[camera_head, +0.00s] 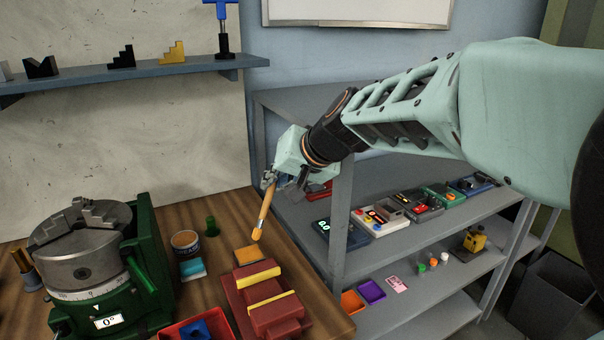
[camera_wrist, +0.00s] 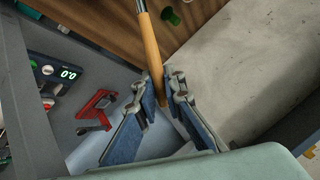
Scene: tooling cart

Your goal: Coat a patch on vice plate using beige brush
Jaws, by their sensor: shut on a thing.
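My gripper (camera_head: 272,180) is shut on the beige brush (camera_head: 264,211), holding it above the right part of the wooden bench. The brush hangs down, slightly tilted, with its lower end just above a small tan-orange plate (camera_head: 246,255) in the picture. I cannot tell how large the gap is. The plate lies behind the red vice (camera_head: 272,322) with yellow jaw strips. In the wrist view, the fingers (camera_wrist: 163,88) close around the brush's tan handle (camera_wrist: 150,45); its far end is cut off by the top edge. An open tin (camera_head: 186,247) stands left of the plate.
A teal-and-white block (camera_head: 192,269) and a green knob-like piece (camera_head: 212,226) are near the tin. A green rotary chuck (camera_head: 90,270) fills the left. A red tray (camera_head: 172,333) is at the front. A grey shelf rack (camera_head: 345,200) stands right of the bench (camera_head: 292,247).

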